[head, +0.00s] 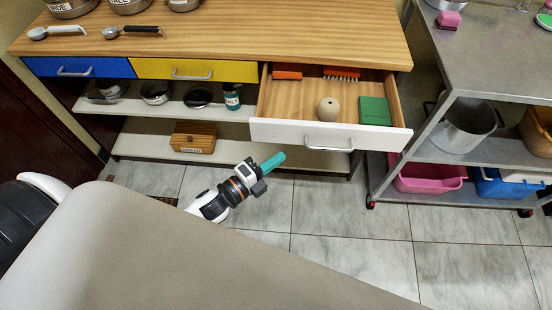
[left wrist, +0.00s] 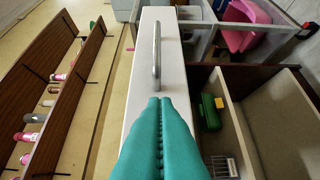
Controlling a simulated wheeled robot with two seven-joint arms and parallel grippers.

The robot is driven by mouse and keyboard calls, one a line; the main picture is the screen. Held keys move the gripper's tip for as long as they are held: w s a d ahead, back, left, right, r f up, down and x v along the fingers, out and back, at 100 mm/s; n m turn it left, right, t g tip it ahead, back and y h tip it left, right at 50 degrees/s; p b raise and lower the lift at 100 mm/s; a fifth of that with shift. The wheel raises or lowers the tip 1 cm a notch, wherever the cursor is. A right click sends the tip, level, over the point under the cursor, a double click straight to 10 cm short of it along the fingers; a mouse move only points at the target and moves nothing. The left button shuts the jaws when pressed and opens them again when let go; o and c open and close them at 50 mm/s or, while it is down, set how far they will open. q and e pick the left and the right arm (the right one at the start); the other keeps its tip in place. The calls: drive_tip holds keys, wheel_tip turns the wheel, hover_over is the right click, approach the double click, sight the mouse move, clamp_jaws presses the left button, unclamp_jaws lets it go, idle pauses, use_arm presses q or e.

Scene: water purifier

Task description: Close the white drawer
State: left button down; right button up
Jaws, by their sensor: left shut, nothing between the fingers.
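The white drawer (head: 270,131) at the right end of the wooden counter stands pulled out. Its front has a silver bar handle (head: 329,144). Inside lie two orange brushes (head: 288,71), a beige round item (head: 328,109) and a green pad (head: 375,111). My left gripper (head: 281,157) has its teal fingers closed together and empty, just below and left of the handle in the head view. In the left wrist view, the closed fingertips (left wrist: 160,101) point along the white drawer front (left wrist: 142,75) toward its handle (left wrist: 157,55). Contact cannot be told. My right gripper is not in view.
A blue drawer (head: 80,68) and a yellow drawer (head: 185,69) are shut to the left. Open shelves below hold pots and a wooden box (head: 194,137). A metal cart (head: 480,85) stands close on the right, with a pink bin (head: 430,178). Tiled floor in front is clear.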

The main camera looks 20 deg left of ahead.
sight(308, 137)
use_arm(q)
drive_tip(key=x, duration=0.7)
drive_tip(key=shift+w+d, duration=0.15)
drive_tip(key=shift+w, duration=0.1)
drive_tip(key=shift+w, duration=0.1)
